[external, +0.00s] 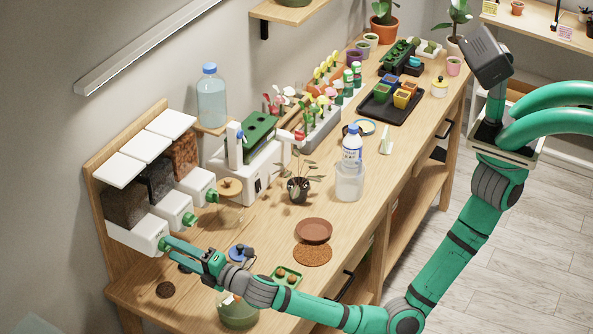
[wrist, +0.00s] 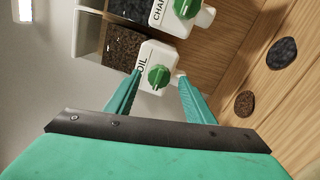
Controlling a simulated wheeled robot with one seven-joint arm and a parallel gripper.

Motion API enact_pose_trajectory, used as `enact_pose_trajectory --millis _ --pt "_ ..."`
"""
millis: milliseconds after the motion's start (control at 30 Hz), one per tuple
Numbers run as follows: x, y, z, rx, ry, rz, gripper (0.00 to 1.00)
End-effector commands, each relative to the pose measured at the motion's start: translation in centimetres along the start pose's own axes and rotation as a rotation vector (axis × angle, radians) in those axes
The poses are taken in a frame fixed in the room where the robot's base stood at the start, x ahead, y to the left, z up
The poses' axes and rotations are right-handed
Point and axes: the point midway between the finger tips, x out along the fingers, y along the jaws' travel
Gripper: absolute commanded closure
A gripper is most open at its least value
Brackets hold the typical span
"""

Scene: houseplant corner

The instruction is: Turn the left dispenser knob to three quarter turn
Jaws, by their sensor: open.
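The left dispenser (external: 135,236) is a white box with dark brown soil in its clear hopper, at the left end of the wooden rack. Its green knob (external: 163,244) faces my gripper (external: 172,246), whose fingertips are close to it. In the wrist view the knob (wrist: 159,77) shows on the white front, beside a partly hidden label ending in "OIL". My gripper (wrist: 160,76) is open, with one finger on each side of the knob in the picture. The knob's raised grip runs nearly upright there. I cannot tell whether the fingers touch it.
The middle dispenser (external: 172,208) and right dispenser (external: 197,184) stand alongside, each with a green knob. A brown patch (wrist: 244,103) and a dark patch (wrist: 282,53) lie on the tabletop below. A blue-lidded item (external: 240,253) and a green tray (external: 287,276) are near my arm.

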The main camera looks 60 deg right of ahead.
Motion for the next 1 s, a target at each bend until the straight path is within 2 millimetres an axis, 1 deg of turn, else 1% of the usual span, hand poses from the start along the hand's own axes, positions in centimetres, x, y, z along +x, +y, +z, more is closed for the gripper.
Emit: enact_pose_trajectory --millis 300,400,500,667,1000 --pt "-6.0 -0.1 -0.1 -0.001 0.003 0.002 0.51" --pt "-7.5 -0.1 -0.1 -0.001 0.003 0.001 0.51" --pt "-8.6 0.0 0.0 0.0 0.001 0.001 0.51" --pt "-9.4 -0.1 0.0 0.0 0.0 0.0 0.51" --pt "-9.5 0.0 0.0 0.001 0.0 0.0 0.51"
